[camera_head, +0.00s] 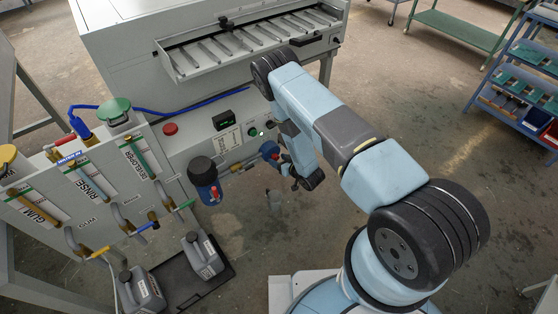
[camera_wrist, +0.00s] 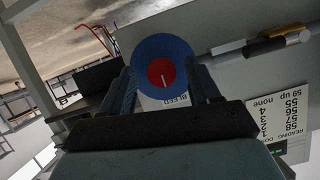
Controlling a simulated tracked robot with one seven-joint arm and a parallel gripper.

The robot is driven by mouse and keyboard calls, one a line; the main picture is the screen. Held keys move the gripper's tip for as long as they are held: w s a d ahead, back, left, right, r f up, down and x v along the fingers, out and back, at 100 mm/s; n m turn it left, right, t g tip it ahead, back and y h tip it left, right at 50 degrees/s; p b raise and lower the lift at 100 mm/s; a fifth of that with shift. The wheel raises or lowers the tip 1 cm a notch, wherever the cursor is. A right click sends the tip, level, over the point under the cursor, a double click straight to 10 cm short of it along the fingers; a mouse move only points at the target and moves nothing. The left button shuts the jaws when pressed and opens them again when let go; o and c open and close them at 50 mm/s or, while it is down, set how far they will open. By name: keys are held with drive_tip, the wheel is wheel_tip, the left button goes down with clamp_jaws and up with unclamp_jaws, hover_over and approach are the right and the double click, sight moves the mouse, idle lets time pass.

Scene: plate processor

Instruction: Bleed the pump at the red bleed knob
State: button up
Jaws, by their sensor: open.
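The red bleed knob (camera_wrist: 161,73) shows in the wrist view as a red disc with a white mark, in the middle of a round blue pump body (camera_wrist: 150,48). A "BLEED" label (camera_wrist: 178,101) sits beside it, upside down in this view. My gripper (camera_wrist: 165,78) is open, with one finger on each side of the red knob in the picture. I cannot tell whether the fingers touch it. In the head view the blue pump (camera_head: 269,149) is on the machine's front, and my gripper (camera_head: 284,166) is close to it, partly hidden by my arm.
A blue filter with a black cap (camera_head: 203,170) hangs left of the pump. A red button (camera_head: 170,129) and a small display (camera_head: 222,120) are on the panel. Grey jugs (camera_head: 203,256) stand in a black tray (camera_head: 222,271) on the floor.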

drive_tip(key=shift+w+a+f, duration=0.15)
drive_tip(key=shift+w+a, duration=0.05)
drive_tip(key=shift+w, duration=0.05)
